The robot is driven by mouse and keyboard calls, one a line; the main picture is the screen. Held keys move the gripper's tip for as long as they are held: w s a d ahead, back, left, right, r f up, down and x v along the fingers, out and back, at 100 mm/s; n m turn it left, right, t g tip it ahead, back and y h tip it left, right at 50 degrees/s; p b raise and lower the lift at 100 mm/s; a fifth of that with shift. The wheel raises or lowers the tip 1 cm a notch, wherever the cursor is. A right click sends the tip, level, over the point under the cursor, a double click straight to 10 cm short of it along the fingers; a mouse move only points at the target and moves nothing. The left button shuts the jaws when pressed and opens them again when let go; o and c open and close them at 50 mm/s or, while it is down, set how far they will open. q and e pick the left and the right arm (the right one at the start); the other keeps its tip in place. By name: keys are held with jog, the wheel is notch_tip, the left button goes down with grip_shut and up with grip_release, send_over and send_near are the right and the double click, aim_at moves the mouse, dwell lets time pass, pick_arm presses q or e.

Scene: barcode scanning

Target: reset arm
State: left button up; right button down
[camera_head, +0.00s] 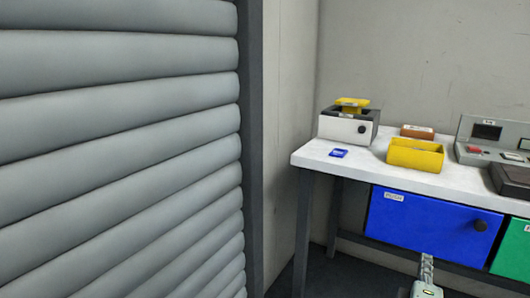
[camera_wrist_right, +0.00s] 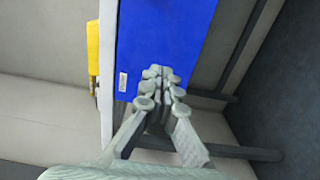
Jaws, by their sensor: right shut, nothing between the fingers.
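My right gripper (camera_head: 427,264) shows at the bottom of the head view, in front of the blue drawer (camera_head: 430,226) under the table. In the right wrist view my right gripper (camera_wrist_right: 160,78) is shut and empty, with its fingertips together over the blue drawer front (camera_wrist_right: 170,35). I cannot tell whether it touches the drawer. My left gripper is not in either view.
A white table (camera_head: 320,158) holds a white box (camera_head: 342,129), a yellow bin (camera_head: 415,155), a small blue item (camera_head: 338,153), a brown box (camera_head: 417,131) and a grey console (camera_head: 475,135). A green drawer (camera_head: 512,250) is at right. A grey ribbed shutter (camera_head: 120,150) fills the left.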

jog(key=s+f+m+g+y+p, duration=0.35)
jog(key=s+f+m+g, duration=0.3)
jog(key=s+f, duration=0.65)
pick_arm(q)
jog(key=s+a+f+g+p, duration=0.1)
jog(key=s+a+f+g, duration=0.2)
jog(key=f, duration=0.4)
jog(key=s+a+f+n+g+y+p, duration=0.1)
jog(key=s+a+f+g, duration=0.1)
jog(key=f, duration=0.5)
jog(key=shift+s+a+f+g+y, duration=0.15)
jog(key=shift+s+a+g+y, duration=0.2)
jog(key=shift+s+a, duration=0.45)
pick_arm(e)
jog(key=s+a+f+m+g+y, duration=0.3)
jog(key=s+a+f+g+y, duration=0.1)
jog(key=s+a+f, duration=0.4)
jog(key=s+f+g, duration=0.1)
jog(key=s+f, duration=0.1)
jog(key=s, duration=0.2)
jog(key=shift+a+f+m+g+y, duration=0.3)
jog(key=shift+f+m+g+y, duration=0.05)
jog(key=shift+f, duration=0.05)
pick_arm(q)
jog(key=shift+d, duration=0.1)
